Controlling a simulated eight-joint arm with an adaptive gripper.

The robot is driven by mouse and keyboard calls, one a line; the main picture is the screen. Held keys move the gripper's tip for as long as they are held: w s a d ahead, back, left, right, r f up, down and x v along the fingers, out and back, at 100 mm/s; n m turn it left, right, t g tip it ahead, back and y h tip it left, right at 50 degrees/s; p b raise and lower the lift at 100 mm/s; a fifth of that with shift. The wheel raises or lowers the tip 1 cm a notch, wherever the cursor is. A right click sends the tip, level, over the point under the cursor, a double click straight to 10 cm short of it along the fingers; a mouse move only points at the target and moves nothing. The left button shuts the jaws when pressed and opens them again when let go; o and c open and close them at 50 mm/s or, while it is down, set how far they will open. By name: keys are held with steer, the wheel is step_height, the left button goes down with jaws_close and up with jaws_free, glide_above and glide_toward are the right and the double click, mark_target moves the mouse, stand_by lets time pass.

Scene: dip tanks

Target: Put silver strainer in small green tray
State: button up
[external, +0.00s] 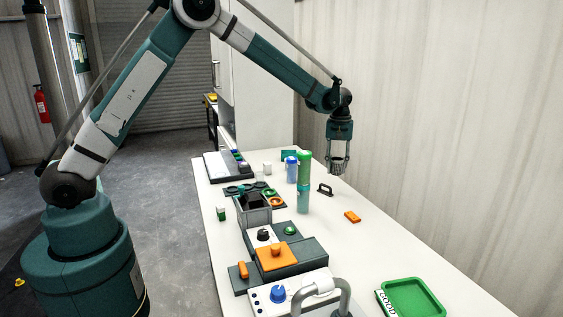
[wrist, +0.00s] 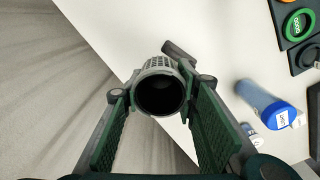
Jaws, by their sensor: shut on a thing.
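My gripper (external: 339,152) is shut on the silver strainer (external: 338,167) and holds it in the air above the far right part of the table. In the wrist view, the strainer (wrist: 160,67) is a grey, ribbed cylinder with a dark open end towards the camera, between the two fingers of my gripper (wrist: 162,90). The small green tray (external: 412,296) lies on the table at the near right, well away from my gripper. It looks empty and has a white label strip on its left side. The tray is not in the wrist view.
Below my gripper is a black handle (external: 325,189). To its left stand a green cylinder (external: 304,168) and a blue-capped bottle (external: 291,170). An orange block (external: 352,216) lies nearer. Dark tank blocks (external: 310,258) and a tap (external: 325,288) fill the near left.

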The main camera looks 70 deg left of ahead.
steer(key=d+m, duration=0.3)
steer(key=d, duration=1.2)
steer(key=m, duration=0.8)
glide_above(409, 304)
steer(key=shift+r, duration=0.2)
steer(key=shift+f, duration=0.15)
steer(key=shift+f, duration=3)
steer(key=shift+f, duration=1.85)
steer(key=shift+f, duration=0.2)
